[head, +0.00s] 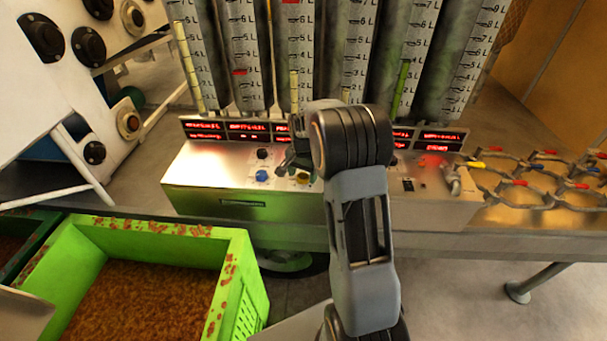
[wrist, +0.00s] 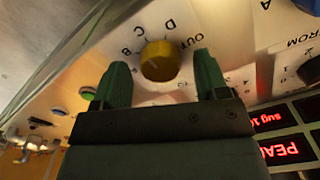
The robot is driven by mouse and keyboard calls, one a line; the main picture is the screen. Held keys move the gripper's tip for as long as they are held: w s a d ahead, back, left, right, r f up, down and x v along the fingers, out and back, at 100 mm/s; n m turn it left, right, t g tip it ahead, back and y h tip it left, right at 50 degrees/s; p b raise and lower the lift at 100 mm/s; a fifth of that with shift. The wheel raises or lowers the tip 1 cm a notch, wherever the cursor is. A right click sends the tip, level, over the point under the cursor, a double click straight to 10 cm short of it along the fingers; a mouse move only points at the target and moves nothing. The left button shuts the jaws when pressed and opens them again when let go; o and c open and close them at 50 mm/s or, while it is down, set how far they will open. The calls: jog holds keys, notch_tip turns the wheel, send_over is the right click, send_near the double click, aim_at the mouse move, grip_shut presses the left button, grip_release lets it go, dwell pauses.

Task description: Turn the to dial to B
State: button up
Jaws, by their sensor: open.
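The yellow dial (wrist: 160,61) sits on the pale panel in the wrist view, with the letters B, C, D and the word OUT around its far side. Its pointer direction is too unclear to read. My gripper (wrist: 161,72) is open, with one green finger on each side of the dial; I cannot tell whether either finger touches it. In the head view my gripper (head: 297,158) is over the metal console, and the yellow dial (head: 303,179) shows just below it. No TO label is readable; the near side of the panel is partly hidden by my gripper.
A black knob (wrist: 309,70) by the word FROM is at the wrist view's right. A blue knob (head: 262,175) is left of the yellow dial. Red displays (head: 248,131) and tall gauges stand behind the console. A green crate (head: 238,290) is at front left.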

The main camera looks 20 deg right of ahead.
jog(key=shift+f, duration=0.3)
jog(key=c, duration=0.9)
